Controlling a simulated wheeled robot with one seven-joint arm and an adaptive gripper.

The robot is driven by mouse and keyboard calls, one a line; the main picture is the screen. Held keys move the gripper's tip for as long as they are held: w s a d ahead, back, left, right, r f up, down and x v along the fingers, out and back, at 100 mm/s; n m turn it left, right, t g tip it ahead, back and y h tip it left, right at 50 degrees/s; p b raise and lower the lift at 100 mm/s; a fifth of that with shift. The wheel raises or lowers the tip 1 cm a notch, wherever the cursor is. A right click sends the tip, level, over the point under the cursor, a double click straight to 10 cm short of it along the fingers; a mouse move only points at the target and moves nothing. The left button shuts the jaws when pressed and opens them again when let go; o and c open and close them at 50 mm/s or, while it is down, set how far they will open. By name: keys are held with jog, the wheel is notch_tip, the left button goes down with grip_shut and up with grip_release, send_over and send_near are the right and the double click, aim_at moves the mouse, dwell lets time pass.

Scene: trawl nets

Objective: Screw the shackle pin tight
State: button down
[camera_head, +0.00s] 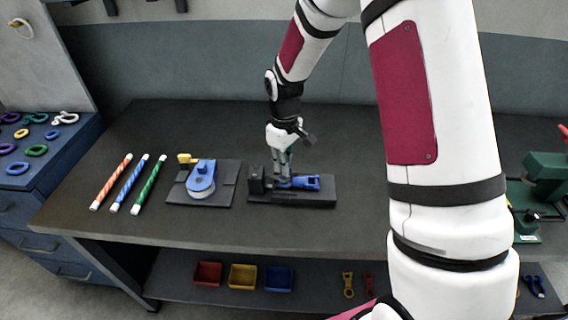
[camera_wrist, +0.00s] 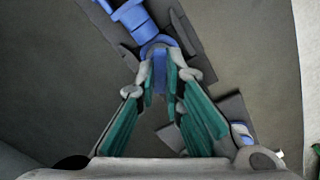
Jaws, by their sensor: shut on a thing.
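The blue shackle (camera_head: 306,183) lies on a black base plate (camera_head: 320,200) on the bench, beside an upright black block (camera_head: 257,180). My gripper (camera_head: 282,176) points down at the end of the shackle near that block. In the wrist view, my gripper (camera_wrist: 161,78) has its fingertips shut on a flat blue piece (camera_wrist: 160,70), which looks like the head of the shackle pin. The blue shackle body (camera_wrist: 131,16) extends beyond the fingertips to the upper left. The pin's threads are hidden, so I cannot tell how deep it sits.
A blue pulley block (camera_head: 202,176) with a yellow part sits on a black board left of the shackle. Orange, blue and green striped rods (camera_head: 150,183) lie further left. Green machinery (camera_head: 545,180) stands at the right. Coloured bins (camera_head: 243,277) are on the lower shelf.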

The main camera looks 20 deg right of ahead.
jog(key=m, duration=0.4)
jog(key=shift+w+r+m, duration=0.15)
jog(key=shift+m, duration=0.25)
jog(key=m, duration=0.3)
jog(key=shift+m+b, duration=0.3)
jog(key=m, duration=0.3)
jog(key=shift+m, duration=0.3)
jog(key=m, duration=0.3)
jog(key=shift+m, duration=0.3)
jog(key=m, duration=0.3)
jog(key=shift+m+p, duration=0.4)
jog(key=m, duration=0.3)
jog(key=shift+p, duration=0.3)
jog(key=m, duration=0.6)
jog(key=shift+m+p, duration=0.4)
